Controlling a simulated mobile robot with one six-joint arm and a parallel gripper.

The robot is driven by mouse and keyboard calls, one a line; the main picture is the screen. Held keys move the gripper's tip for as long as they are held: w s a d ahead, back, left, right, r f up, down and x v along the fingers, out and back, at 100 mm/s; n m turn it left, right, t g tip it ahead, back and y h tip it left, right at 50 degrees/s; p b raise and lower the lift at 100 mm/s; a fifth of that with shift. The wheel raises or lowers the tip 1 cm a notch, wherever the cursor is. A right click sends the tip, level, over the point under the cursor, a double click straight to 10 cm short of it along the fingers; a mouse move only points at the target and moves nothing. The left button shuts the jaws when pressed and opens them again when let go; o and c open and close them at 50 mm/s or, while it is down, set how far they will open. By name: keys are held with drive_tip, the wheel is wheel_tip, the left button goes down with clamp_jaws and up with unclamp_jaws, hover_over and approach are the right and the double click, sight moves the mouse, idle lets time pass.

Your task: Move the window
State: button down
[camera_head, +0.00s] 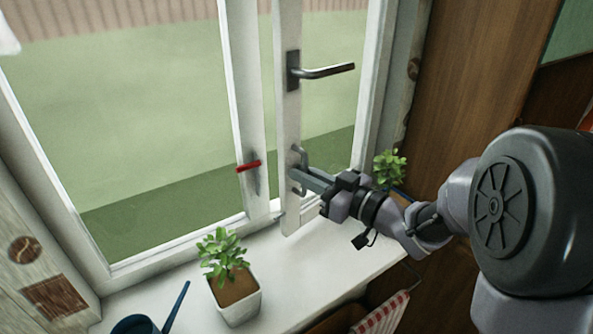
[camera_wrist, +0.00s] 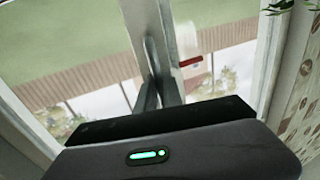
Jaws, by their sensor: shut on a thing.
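The window (camera_head: 289,130) has a white frame, and one narrow sash stands ajar, with a gap between it and the frame post to its left. A black lever handle (camera_head: 325,72) is high on this sash. A smaller grey pull handle (camera_head: 301,158) is lower down. My gripper (camera_head: 302,177) is shut on the grey pull handle, reaching in from the right. In the wrist view the fingers (camera_wrist: 160,92) close around the handle (camera_wrist: 152,58) on the sash edge. The fingertips are partly hidden by the handle and sash.
A potted plant (camera_head: 235,285) stands on the white sill (camera_head: 290,265) at front left, with a blue watering can (camera_head: 135,325) beside it. Another plant (camera_head: 389,168) is behind my arm at right. A red latch (camera_head: 249,166) is on the post. The sill between is clear.

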drive_tip(key=c, duration=1.8)
unclamp_jaws()
drive_tip(key=shift+o, duration=0.2)
drive_tip(key=p+v, duration=0.4)
drive_tip(key=v, duration=1.3)
drive_tip(key=shift+s, duration=0.2)
drive_tip(key=shift+d, duration=0.1)
